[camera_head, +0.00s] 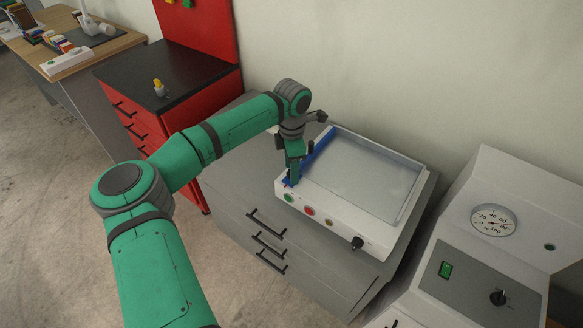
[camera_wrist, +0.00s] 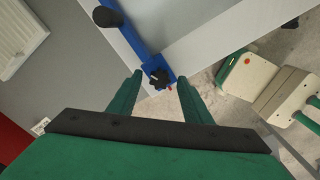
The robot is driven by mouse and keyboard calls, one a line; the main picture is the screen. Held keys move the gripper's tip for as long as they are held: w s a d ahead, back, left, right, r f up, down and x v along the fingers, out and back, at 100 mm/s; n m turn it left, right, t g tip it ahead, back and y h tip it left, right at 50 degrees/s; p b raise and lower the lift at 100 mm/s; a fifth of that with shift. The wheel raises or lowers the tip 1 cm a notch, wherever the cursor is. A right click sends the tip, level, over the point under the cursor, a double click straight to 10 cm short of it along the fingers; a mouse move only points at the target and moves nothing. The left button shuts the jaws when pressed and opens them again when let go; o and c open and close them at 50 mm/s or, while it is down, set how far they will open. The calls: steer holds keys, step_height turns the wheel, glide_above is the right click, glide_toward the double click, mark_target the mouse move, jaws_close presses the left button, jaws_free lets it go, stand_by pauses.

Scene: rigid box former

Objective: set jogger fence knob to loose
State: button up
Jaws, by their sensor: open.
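The jogger (camera_head: 333,208) is a white box with a wide grey tray, standing on a grey cabinet. Its blue fence (camera_head: 318,146) runs along the tray's left side and also shows in the wrist view (camera_wrist: 143,47). A small black lobed fence knob (camera_wrist: 158,78) sits near one end of the fence, with a small red mark beside it. My gripper (camera_wrist: 160,76) is open, pointing down, with one finger on each side of the knob and a gap to it. In the head view my gripper (camera_head: 292,181) hides the knob. I cannot tell the knob's setting.
A larger black handle (camera_wrist: 107,17) stands on the fence's other end. Green, red and yellow buttons and a black dial (camera_head: 357,243) line the jogger's front. A machine with a gauge (camera_head: 493,220) stands right. A red drawer cabinet (camera_head: 215,85) stands left.

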steer(key=shift+c, duration=0.7)
steer(key=c, duration=0.9)
steer(key=shift+n, duration=0.4)
steer(key=n, duration=0.3)
steer(key=shift+r, duration=0.1)
steer(key=n, duration=0.3)
steer(key=shift+n, duration=0.3)
steer(key=n, duration=0.6)
steer(key=shift+w, duration=0.1)
steer(key=shift+n, duration=0.4)
steer(key=o, duration=1)
